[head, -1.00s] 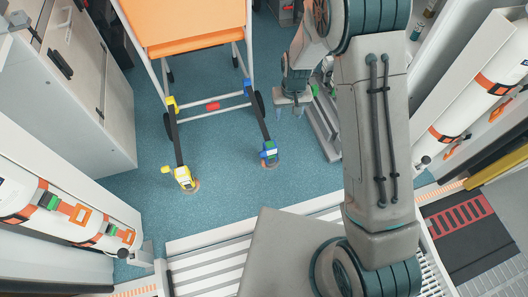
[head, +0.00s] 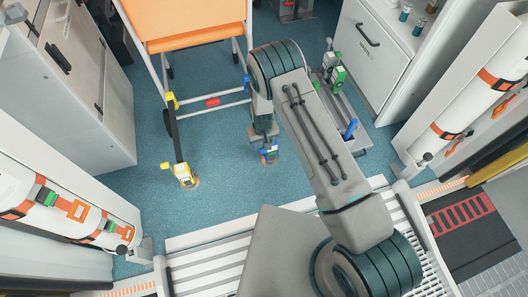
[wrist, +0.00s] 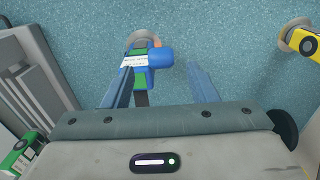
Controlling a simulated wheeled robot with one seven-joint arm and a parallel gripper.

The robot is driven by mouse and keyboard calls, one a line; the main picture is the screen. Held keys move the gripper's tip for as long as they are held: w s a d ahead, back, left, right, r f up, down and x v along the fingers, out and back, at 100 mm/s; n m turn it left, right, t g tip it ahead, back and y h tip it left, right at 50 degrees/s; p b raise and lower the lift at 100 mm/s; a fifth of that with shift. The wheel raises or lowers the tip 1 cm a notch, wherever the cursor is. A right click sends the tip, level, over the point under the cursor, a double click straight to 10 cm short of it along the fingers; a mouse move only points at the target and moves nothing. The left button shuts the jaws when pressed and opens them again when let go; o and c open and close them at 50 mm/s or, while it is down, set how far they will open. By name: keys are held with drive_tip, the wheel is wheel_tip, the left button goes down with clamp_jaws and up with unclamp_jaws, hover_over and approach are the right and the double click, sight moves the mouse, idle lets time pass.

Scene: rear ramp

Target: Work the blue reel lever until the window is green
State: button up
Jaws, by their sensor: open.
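The blue reel (head: 269,155) stands on the floor at the end of a dark strap from the orange-topped cot; my arm partly covers it in the head view. In the wrist view the blue reel (wrist: 136,75) shows a white label, a green patch below it, and a blue lever (wrist: 160,56) sticking out to the right. I cannot tell whether the green patch is the window. My gripper (wrist: 165,88) is open above the reel, with the reel closer to the left finger. It also shows just above the reel in the head view (head: 265,142). Contact cannot be told.
A yellow reel (head: 182,176) stands on the floor to the left, also at the wrist view's right edge (wrist: 302,42). The orange-topped cot (head: 190,25) is behind. A rail with a green device (head: 338,75) and a blue-handled part (head: 350,129) lies right. Blue floor between reels is clear.

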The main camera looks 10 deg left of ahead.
sight(264, 152)
wheel_tip(264, 152, down, 7)
drive_tip(key=shift+d+b, duration=0.1)
drive_tip(key=shift+b, duration=0.8)
